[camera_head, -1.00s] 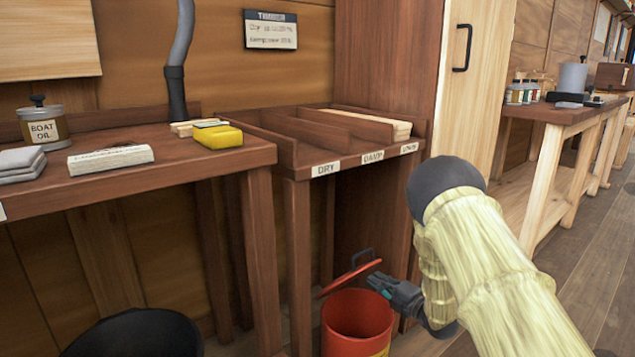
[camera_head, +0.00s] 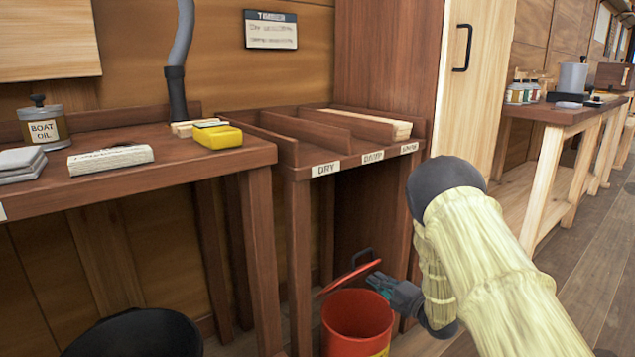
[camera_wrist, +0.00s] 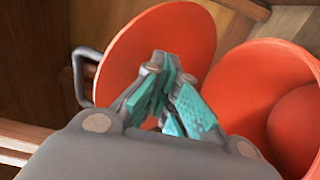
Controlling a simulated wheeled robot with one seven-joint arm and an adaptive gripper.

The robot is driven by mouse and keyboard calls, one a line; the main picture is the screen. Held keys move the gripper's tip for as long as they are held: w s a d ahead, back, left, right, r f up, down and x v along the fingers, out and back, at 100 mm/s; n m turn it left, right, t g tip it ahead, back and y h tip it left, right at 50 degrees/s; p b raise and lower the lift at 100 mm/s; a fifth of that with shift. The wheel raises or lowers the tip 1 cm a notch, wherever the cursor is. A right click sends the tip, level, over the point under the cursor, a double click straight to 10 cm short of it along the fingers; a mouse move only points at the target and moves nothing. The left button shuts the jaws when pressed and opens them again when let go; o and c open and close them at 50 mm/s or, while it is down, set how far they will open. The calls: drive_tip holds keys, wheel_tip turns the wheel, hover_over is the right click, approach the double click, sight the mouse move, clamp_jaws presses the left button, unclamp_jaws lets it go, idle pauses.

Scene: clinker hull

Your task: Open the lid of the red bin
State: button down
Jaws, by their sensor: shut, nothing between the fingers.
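The red bin (camera_head: 357,322) stands on the floor under the front of the timber rack, and its mouth is uncovered. Its red lid (camera_head: 346,278) is raised and tilted up at the bin's back left, with a dark handle (camera_head: 363,257) on it. My gripper (camera_head: 376,281) is shut and empty, just above the bin's mouth by the lid's lower right side. In the wrist view, the lid (camera_wrist: 150,50) is at the left with its handle (camera_wrist: 82,78) at its edge, and the open bin (camera_wrist: 255,80) is at the right. The teal fingertips (camera_wrist: 172,100) lie between them; contact with the lid is unclear.
The timber rack (camera_head: 295,172) stands behind and above the bin, its legs close by. A workbench (camera_head: 190,165) with a yellow item and a boat oil tin is at the left. A black bucket (camera_head: 140,335) sits on the floor below it. Open floor lies at the right.

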sight(368, 267)
idle(0.3)
drive_tip(key=shift+w+a+r+p, duration=0.3)
drive_tip(key=shift+w+a+r, duration=0.35)
drive_tip(key=shift+w, duration=0.15)
drive_tip(key=shift+w+a+r+p, duration=0.3)
drive_tip(key=shift+w+a+r, duration=0.35)
drive_tip(key=shift+w, duration=0.15)
drive_tip(key=shift+w+a+r, duration=0.6)
drive_tip(key=shift+w+r, duration=0.05)
drive_tip(key=shift+w, duration=0.15)
drive_tip(key=shift+w+a, duration=0.1)
drive_tip(key=shift+w, duration=0.05)
drive_tip(key=shift+w+a+r+p, duration=0.2)
drive_tip(key=shift+w+a+r, duration=0.1)
drive_tip(key=shift+w+a, duration=0.2)
drive_tip(key=shift+w+a+r+p, duration=0.15)
drive_tip(key=shift+w+a+r, duration=0.15)
drive_tip(key=shift+w, duration=0.25)
